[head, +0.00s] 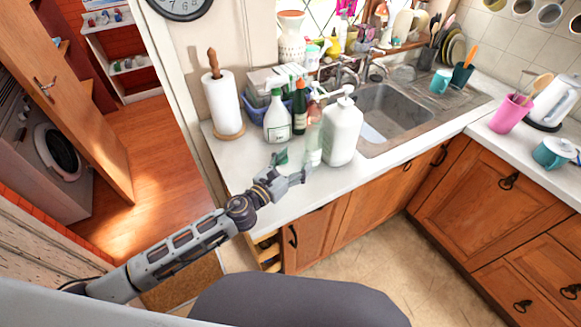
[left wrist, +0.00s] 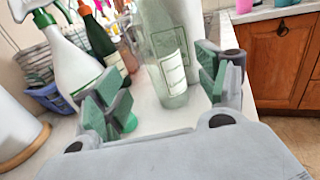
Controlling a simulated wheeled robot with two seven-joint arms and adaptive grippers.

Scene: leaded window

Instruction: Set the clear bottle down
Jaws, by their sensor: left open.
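The clear bottle (head: 313,146) stands upright on the white counter (head: 259,181), beside a large white pump bottle (head: 342,132). It has a pale label and shows in the left wrist view (left wrist: 168,60) in front of the jaws, with its base visible. My left gripper (head: 287,168) is low over the counter near the bottle's lower part. Its green-padded fingers are spread apart in the left wrist view (left wrist: 160,88). The bottle lines up with the gap, nearer the right finger, and neither pad appears to press on it. My right gripper is not in view.
A white spray bottle (head: 277,120) and a dark green bottle (head: 299,108) stand close left of the clear bottle. A paper towel roll (head: 222,103) is farther left, and the sink (head: 390,110) is to the right. Bare counter lies in front.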

